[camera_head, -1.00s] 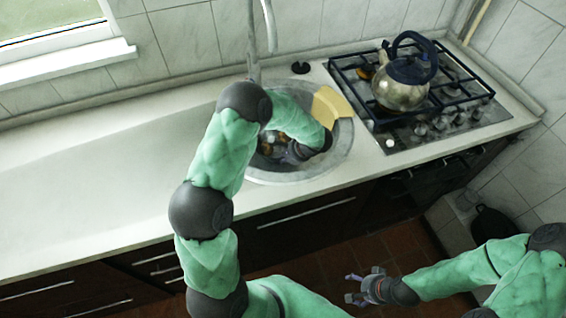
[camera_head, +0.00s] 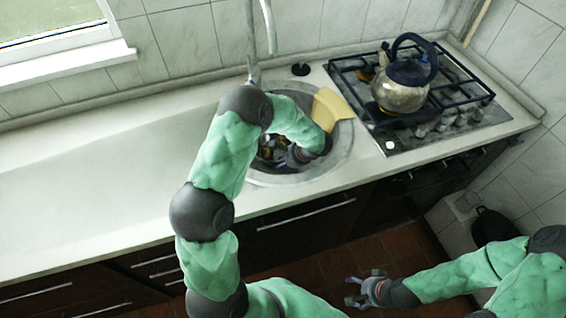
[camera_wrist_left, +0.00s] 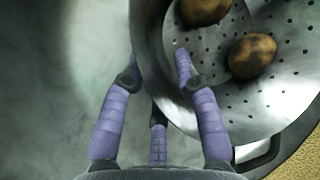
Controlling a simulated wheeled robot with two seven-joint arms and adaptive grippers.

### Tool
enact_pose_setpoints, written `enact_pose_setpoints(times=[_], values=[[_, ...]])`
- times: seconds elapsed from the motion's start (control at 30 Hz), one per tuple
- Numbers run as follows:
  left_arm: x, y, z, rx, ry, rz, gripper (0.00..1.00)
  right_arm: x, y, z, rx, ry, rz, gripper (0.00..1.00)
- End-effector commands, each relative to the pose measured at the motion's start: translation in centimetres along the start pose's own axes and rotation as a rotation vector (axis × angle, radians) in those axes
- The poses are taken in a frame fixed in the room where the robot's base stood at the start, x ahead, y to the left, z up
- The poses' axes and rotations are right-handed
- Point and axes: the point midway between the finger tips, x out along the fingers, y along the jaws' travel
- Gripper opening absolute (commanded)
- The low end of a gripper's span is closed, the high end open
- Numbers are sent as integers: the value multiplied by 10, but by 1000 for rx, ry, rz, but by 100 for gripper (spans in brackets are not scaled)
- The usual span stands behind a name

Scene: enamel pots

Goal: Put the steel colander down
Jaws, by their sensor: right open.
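The steel colander (camera_wrist_left: 285,100) is perforated and holds brown potatoes (camera_wrist_left: 252,55). It fills the right half of the left wrist view. In the head view it sits low in the round sink, mostly hidden by my left arm and hand. My left gripper (camera_wrist_left: 157,68) has one finger inside the colander and the others outside, with the wall between them. It looks shut on that wall; the exact contact is hard to see. In the head view my left gripper (camera_head: 296,156) is down in the sink. My right gripper (camera_head: 360,288) is open and empty, in front of the counter.
The round sink (camera_head: 342,150) has a yellow board (camera_head: 330,108) at its back right rim and a tap (camera_head: 253,70) behind it. A kettle (camera_head: 400,85) stands on the hob (camera_head: 455,120) to the right. The white counter (camera_head: 90,170) left of the sink is clear.

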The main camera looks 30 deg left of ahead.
Motion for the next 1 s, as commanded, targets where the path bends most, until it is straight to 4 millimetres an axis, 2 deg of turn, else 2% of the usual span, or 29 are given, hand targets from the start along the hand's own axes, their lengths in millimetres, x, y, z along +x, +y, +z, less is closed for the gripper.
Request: enact_pose_setpoints(times=[0.5, 0.7, 1.0], values=[[-96, -1, 0, 1, 2, -2, 31, -31, -11, 1, 0, 0, 0, 76], [-115, -1, 0, 0, 2, -1, 31, -35, -13, 1, 0, 0, 0, 76], [-118, 0, 0, 0, 1, -1, 31, -36, -13, 1, 0, 0, 0, 76]])
